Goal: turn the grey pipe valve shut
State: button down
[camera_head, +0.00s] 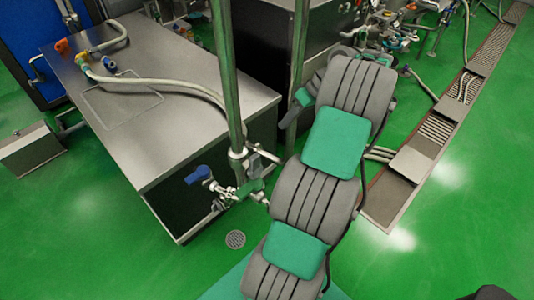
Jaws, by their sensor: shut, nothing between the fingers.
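A green vertical pipe (229,80) comes down beside the steel-topped unit. Low on it is a pale joint with a small grey fitting (254,161), which may be the grey valve; its lever position is too small to tell. Below, a valve with a blue handle (198,175) sticks out to the left, and a green part (249,188) lies on the same metal pipework. My large grey and green arm rises from the bottom to the right of these fittings and bends away at the top. A smaller grey and green part of it shows behind, above the fittings. I cannot make out my gripper's fingers.
The steel-topped unit (150,125) stands at left with a pale hose (160,82) across its top. A second green pipe (299,45) stands behind. A floor drain (235,239) lies below the fittings. A grated channel (437,128) runs along the right. Green floor is free at lower left.

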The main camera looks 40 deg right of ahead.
aim_at(255, 167)
jog(key=w+a+f+n+b, duration=0.1)
jog(key=a+f+b, duration=0.1)
jog(key=a+f, duration=0.5)
jog(key=shift+a+f, duration=0.2)
jog(key=shift+f, duration=0.75)
jog(key=shift+b, duration=0.6)
jog(key=shift+a+b, duration=0.1)
jog(key=shift+b, duration=0.2)
